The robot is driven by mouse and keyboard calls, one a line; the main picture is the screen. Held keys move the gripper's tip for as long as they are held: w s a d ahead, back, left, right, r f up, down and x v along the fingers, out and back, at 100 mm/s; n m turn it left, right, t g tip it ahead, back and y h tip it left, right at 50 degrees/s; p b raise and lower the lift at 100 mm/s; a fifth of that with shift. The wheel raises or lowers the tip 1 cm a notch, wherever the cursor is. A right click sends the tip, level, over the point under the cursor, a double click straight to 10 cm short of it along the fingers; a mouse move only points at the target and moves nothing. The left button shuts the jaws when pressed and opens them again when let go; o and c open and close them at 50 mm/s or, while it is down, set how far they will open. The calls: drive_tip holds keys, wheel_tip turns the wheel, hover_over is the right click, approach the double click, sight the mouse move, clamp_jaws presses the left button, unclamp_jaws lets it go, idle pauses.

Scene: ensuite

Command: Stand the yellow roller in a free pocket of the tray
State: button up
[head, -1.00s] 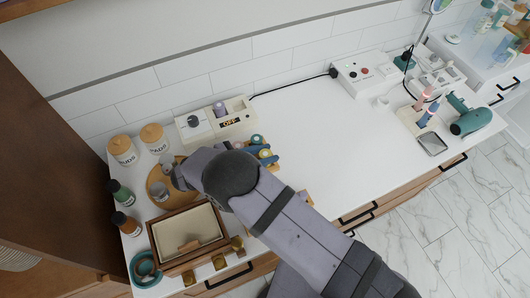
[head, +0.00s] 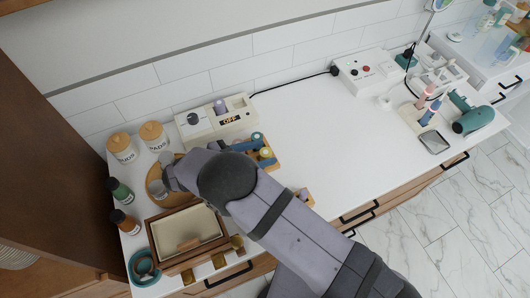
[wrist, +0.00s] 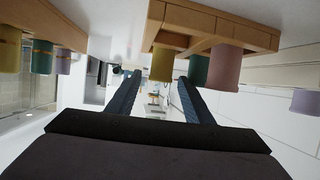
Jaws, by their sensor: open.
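A wooden tray (head: 274,165) holds upright rollers beside the cream heater, partly covered by my arm in the head view. The wrist view appears upside down. There the yellow roller (wrist: 161,63) stands in the tray (wrist: 205,18), with a green roller (wrist: 195,72) and a pink roller (wrist: 223,68) beside it.
A second wooden holder with rollers (wrist: 40,57) shows in the wrist view. The heater (head: 215,120) carries a purple roller (head: 220,106). A wooden box (head: 153,240), jars and bottles crowd the left end. The middle of the counter (head: 330,140) is clear.

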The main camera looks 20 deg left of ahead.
drive_tip(key=shift+b+v, duration=2)
drive_tip(key=shift+v, duration=3.05)
drive_tip(key=w+d+r+n+t+y, duration=0.1)
drive_tip(key=w+d+r+y, duration=0.15)
drive_tip(key=w, duration=0.65)
drive_tip(key=w+d+r+n+t+y, duration=0.15)
drive_tip(key=w+r+y, duration=0.25)
drive_tip(key=w, duration=0.5)
drive_tip(key=w+d+r+n+y, duration=0.1)
drive_tip(key=w+r+y, duration=0.2)
drive_tip(key=w, duration=0.6)
drive_tip(key=s+d+f+n+g+y, duration=0.1)
drive_tip(key=s+d+f+n+g, duration=0.2)
drive_tip(key=d, duration=0.5)
drive_tip(key=s+d+f+n+g+y, duration=0.1)
drive_tip(key=s+d+f+g, duration=0.1)
drive_tip(key=s+d+g, duration=0.35)
drive_tip(key=s+d+f+g+h, duration=0.1)
drive_tip(key=s+d+f+g, duration=0.1)
drive_tip(key=s+d, duration=0.8)
drive_tip(key=s+d+f+g+h, duration=0.2)
drive_tip(key=s+d+f, duration=0.1)
drive_tip(key=s+d, duration=0.7)
drive_tip(key=shift+s+g, duration=0.3)
drive_tip(key=shift+s, duration=0.3)
